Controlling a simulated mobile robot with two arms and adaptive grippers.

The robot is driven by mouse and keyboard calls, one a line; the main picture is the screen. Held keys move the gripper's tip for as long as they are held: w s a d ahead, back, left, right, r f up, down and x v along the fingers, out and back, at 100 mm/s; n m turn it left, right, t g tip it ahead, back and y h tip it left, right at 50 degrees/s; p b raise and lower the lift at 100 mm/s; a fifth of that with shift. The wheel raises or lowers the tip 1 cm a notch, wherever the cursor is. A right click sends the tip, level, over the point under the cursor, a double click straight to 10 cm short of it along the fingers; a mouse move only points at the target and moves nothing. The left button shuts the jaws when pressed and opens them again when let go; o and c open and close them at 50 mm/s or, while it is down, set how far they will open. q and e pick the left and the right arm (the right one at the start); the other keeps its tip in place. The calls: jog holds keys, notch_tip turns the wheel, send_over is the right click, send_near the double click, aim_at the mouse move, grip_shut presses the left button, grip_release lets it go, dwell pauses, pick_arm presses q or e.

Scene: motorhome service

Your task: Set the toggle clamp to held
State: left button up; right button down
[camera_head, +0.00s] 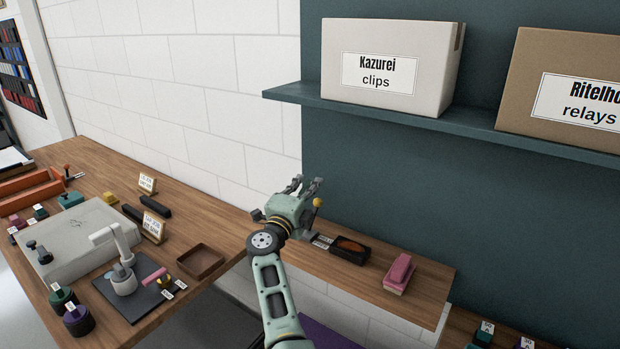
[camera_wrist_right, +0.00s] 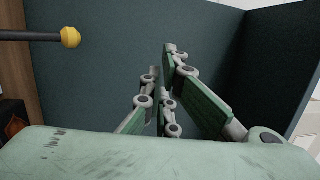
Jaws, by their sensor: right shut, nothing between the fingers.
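The toggle clamp shows mainly as its handle, a dark rod with a yellow knob (camera_head: 317,202), just right of my right gripper (camera_head: 306,186) in the head view. Its lower part is mostly hidden behind the gripper. In the right wrist view the rod comes in from the left edge and ends in the yellow knob (camera_wrist_right: 70,37), apart from the fingers. My right gripper (camera_wrist_right: 163,95) is shut with nothing held, above the back wooden bench. It does not visibly touch the knob. My left gripper is not in view.
A black tray with an orange-brown inside (camera_head: 350,249) and a pink block (camera_head: 399,272) stand right of the clamp on the bench. A teal shelf (camera_head: 480,129) with boxes hangs above. A brown tray (camera_head: 201,262) and a cluttered workbench are at left.

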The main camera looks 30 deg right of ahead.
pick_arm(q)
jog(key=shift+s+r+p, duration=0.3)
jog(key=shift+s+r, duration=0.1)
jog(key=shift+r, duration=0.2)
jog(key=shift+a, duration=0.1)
